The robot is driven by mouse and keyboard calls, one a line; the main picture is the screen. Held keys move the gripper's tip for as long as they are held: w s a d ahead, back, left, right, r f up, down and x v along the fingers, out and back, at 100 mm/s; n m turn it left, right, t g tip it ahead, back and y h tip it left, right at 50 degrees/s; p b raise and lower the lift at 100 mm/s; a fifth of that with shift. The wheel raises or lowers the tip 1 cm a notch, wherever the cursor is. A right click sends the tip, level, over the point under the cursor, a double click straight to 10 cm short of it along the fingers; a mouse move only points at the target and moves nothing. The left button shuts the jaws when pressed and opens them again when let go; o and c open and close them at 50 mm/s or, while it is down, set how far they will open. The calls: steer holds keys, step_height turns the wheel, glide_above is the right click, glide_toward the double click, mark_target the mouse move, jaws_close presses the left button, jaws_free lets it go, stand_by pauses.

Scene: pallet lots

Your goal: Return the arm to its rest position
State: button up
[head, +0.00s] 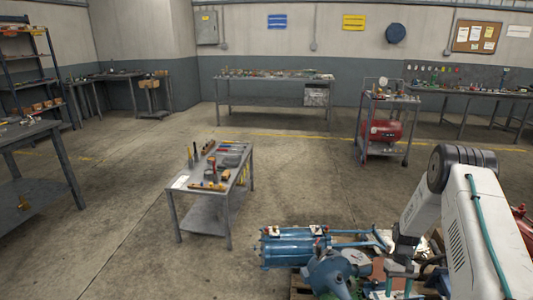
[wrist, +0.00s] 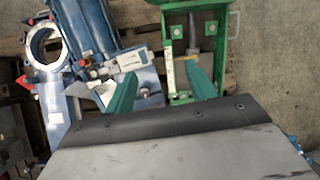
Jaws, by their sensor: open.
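My arm (head: 480,225) is at the right of the head view, its white links bent down from a dark elbow joint. My gripper (head: 397,284) hangs low over a pallet lot at the bottom of that view. In the wrist view my gripper (wrist: 161,84) shows two teal fingers spread apart, with nothing held between them. Below the fingers lie blue machinery (wrist: 90,30) and an open green box (wrist: 195,40) with a few items in it. How far the fingertips are above these things I cannot tell.
Blue cylinders (head: 290,248) lie beside my gripper on a wooden pallet (head: 300,284). A small grey table (head: 207,184) with tools stands ahead to the left. A cart with a red tank (head: 385,131) stands at the back right. The concrete floor between them is clear.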

steer(key=s+a+r, duration=0.3)
steer(key=a+r, duration=0.1)
steer(key=r, duration=0.7)
steer(key=s+a+r, duration=0.2)
steer(key=a+r, duration=0.3)
steer(key=r, duration=0.6)
steer(key=s+a+r, duration=0.3)
steer(key=a+r, duration=0.1)
steer(key=r, duration=0.7)
steer(key=s+a+r+t, duration=0.3)
steer(key=s+a+r, duration=0.3)
steer(key=s+r, duration=0.3)
steer(key=s+a+r+n+t+h, duration=0.1)
steer(key=s+a+r+t, duration=0.2)
steer(key=s+a+r, duration=0.4)
steer(key=shift+s+a+r+h, duration=0.3)
steer(key=shift+s+r, duration=0.55)
steer(key=shift+s, duration=2.05)
